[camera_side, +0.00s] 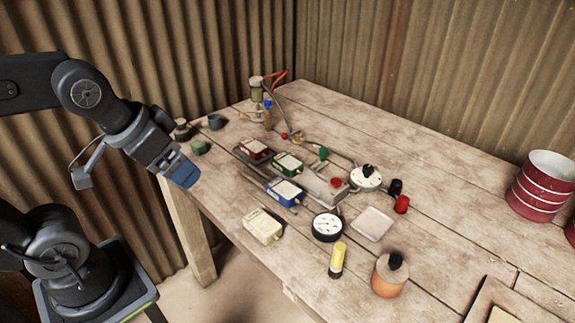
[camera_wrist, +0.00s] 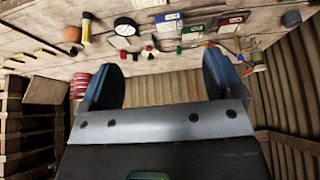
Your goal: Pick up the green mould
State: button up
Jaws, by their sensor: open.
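The green mould (camera_side: 288,164) is a small box with a pale top. It lies on the wooden table between a red mould (camera_side: 255,149) and a blue mould (camera_side: 284,191). In the wrist view the green mould (camera_wrist: 193,32) shows near the top edge, between the blue and red ones. My gripper (camera_side: 182,172) has blue fingers and hangs in the air at the table's left edge, well to the left of the green mould. In the wrist view my gripper (camera_wrist: 163,80) is open, with nothing between its fingers.
A cream mould (camera_side: 263,226), a round gauge (camera_side: 327,227), a yellow torch (camera_side: 337,260) and an orange jar (camera_side: 389,277) stand nearer the front. A press with a white dial (camera_side: 366,179) is right of the green mould. Red tins (camera_side: 543,185) stand far right. Bare planks lie behind.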

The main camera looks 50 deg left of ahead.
jog(key=w+a+r+n+g, duration=0.1)
jog(key=w+r+n, duration=0.25)
jog(key=w, duration=0.45)
jog(key=n+g, duration=0.5)
jog(key=n, duration=0.9)
send_over(288, 161)
notch_tip(288, 161, down, 13)
jog(key=f, duration=0.8)
jog(key=shift+a+f, duration=0.15)
jog(key=shift+a, duration=0.15)
jog(key=shift+d+f, duration=0.15)
jog(key=shift+f, duration=1.25)
jog(key=shift+d+f, duration=0.1)
jog(key=shift+f, duration=1.25)
jog(key=c, duration=1.2)
